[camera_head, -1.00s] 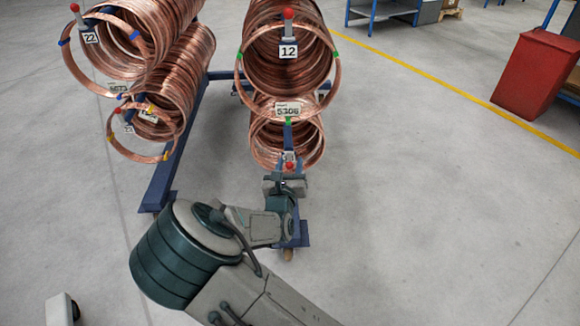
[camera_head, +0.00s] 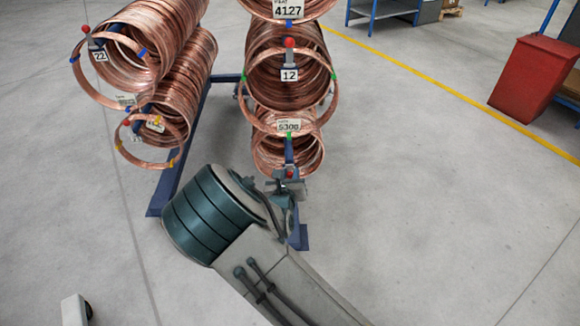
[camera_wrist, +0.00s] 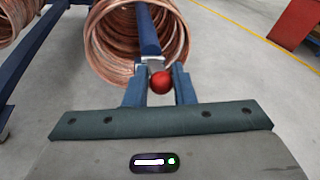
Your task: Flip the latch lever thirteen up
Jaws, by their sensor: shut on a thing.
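The latch lever with a red knob (camera_wrist: 160,82) sits at the end of the blue bar of the lower middle coil. Its knob also shows in the head view (camera_head: 291,173). No number 13 is readable on it; its plate is hidden. My gripper (camera_wrist: 160,92) is around the lever, one finger on each side of the knob, and shut on it. In the head view my gripper (camera_head: 287,186) is small and partly covered by my arm. The lower copper coil (camera_head: 275,155) hangs behind it on the blue bar (camera_wrist: 148,32).
Lever 12 (camera_head: 289,44) with its red knob stands up above. Lever 22 (camera_head: 90,35) is on the upper left coil. The blue rack foot (camera_head: 165,193) lies left of my arm. A red bin (camera_head: 535,78) stands far right.

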